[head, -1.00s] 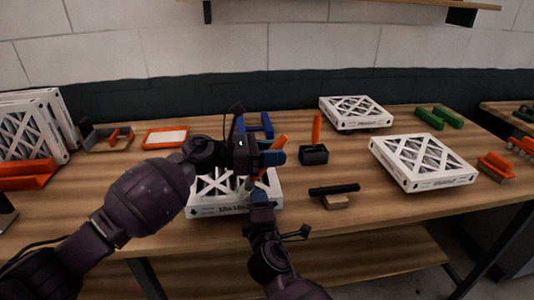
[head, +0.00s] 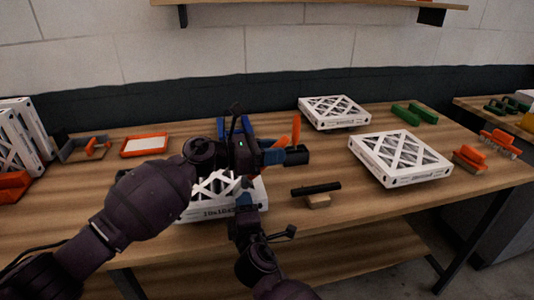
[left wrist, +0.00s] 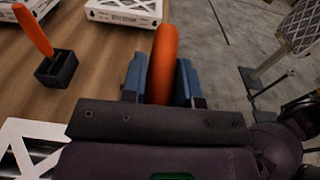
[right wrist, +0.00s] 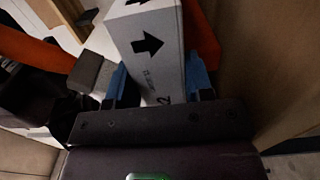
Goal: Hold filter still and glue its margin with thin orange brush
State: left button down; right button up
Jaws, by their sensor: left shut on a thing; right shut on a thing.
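A white cardboard-framed filter (head: 217,213) lies on the bench, partly hidden by my arms. My right gripper (head: 243,203) is shut on its near right margin. In the right wrist view the white frame (right wrist: 150,50) with a black arrow sits between the blue fingertips (right wrist: 160,85). My left gripper (head: 272,157) is shut on an orange brush (head: 279,143), above the filter's right side. Its handle shows between the blue fingertips in the left wrist view (left wrist: 163,60). The brush's grey head (right wrist: 90,72) is beside the filter's margin; I cannot tell whether they touch.
Another orange brush (head: 296,128) stands in a black holder (head: 297,155). A black-handled brush (head: 316,190) lies right of the filter. Two more filters (head: 400,158) (head: 335,112) lie at right. Orange brushes (head: 470,158), green pieces (head: 414,113) and an orange tray (head: 145,145) lie around.

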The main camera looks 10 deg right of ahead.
pick_arm(q)
jog(key=shift+s+d+f, duration=0.1)
jog(key=shift+s+d, duration=0.1)
jog(key=shift+d, duration=1.05)
jog(key=shift+a, duration=0.1)
jog(key=shift+w+a, duration=0.1)
jog(key=shift+a, duration=0.8)
jog(key=shift+a+f, duration=0.25)
jog(key=shift+a, duration=2.2)
jog(key=shift+a+r, duration=0.15)
jog(key=shift+a, duration=1.1)
jog(key=shift+a+r, duration=0.1)
jog(key=shift+a, duration=1.15)
jog(key=a, duration=0.2)
jog(key=a+r, duration=0.1)
jog(key=a, duration=0.2)
